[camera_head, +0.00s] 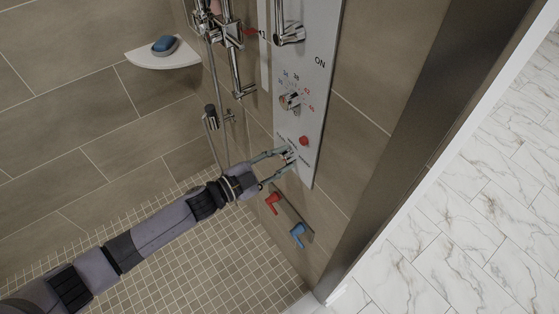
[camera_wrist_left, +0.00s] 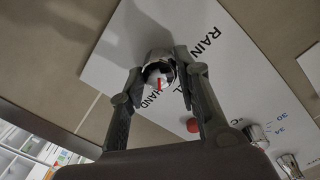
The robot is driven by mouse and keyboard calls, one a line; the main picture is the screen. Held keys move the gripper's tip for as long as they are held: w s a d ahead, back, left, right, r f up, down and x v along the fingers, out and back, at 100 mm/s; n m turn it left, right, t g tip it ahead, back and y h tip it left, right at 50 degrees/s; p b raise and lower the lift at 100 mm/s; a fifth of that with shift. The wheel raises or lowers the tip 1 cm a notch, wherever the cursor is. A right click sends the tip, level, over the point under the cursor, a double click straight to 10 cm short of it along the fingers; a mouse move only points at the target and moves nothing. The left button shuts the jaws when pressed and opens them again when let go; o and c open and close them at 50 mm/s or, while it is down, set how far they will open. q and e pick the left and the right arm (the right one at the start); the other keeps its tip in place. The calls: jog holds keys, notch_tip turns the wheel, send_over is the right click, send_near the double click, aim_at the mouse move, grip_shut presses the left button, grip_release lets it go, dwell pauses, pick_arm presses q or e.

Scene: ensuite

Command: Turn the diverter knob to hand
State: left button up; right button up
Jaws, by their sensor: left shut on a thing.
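The diverter knob (camera_wrist_left: 158,72) is a round chrome knob with a red mark, at the end of a white shower panel (camera_head: 311,75). In the wrist view the words RAIN and HAND stand around it, with a third label partly hidden by a finger. The red mark is on the side of the knob near HAND; I cannot tell whether it lines up exactly. My left gripper (camera_head: 287,158) reaches the lower end of the panel. It is shut on the knob, one finger on each side (camera_wrist_left: 160,71). My right gripper is not in view.
A red button (camera_head: 304,140) and a temperature knob (camera_head: 290,101) sit higher on the panel. A red lever (camera_head: 273,203) and a blue lever (camera_head: 298,234) are on the wall just below my gripper. A hand shower and rail (camera_head: 234,60) stand left of the panel.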

pick_arm(q)
jog(key=shift+m, duration=1)
jog(key=o, duration=1.2)
jog(key=shift+c, duration=0.2)
jog(key=v, duration=1.2)
jog(key=shift+f, duration=0.1)
